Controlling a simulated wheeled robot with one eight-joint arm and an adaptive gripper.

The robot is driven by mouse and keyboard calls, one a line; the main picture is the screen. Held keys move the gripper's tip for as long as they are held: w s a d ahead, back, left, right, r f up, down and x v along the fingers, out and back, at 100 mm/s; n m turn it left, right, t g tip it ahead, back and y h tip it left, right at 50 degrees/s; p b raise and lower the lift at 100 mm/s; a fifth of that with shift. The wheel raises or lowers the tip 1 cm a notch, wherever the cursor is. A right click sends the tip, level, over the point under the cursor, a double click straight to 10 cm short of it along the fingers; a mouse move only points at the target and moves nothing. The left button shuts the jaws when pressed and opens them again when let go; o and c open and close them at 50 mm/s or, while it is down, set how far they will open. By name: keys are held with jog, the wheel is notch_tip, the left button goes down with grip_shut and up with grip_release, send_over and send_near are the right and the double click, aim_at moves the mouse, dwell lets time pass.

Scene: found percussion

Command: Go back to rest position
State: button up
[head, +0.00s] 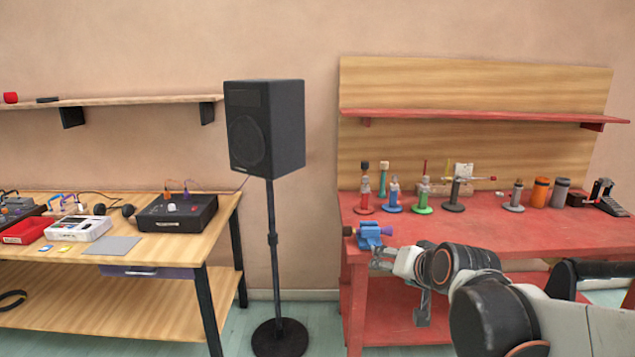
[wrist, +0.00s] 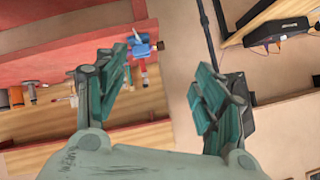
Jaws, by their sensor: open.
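My gripper (head: 382,262) is at the front left corner of the red workbench (head: 480,232), beside a blue vise (head: 372,236). In the wrist view the two green fingers of my gripper (wrist: 160,82) are spread wide with nothing between them. My arm reaches in from the lower right of the head view. The fingertips are small in the head view, so whether they touch the bench edge I cannot tell.
A black speaker (head: 264,130) on a stand with a round base (head: 280,338) stands left of the red bench. A wooden table (head: 110,250) with electronic boxes is at the left. Coloured stands (head: 422,200) and orange and grey cylinders (head: 541,192) line the bench's back. Floor shows between the tables.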

jog(key=s+d+f+n+g+h, duration=0.1)
jog(key=s+f+g, duration=0.1)
jog(key=s, duration=0.9)
jog(key=s+d+f+n+g, duration=0.2)
jog(key=s, duration=1)
jog(key=shift+s+d+f+n+h, duration=0.2)
jog(key=shift+n+h, duration=0.1)
jog(key=shift+h, duration=0.1)
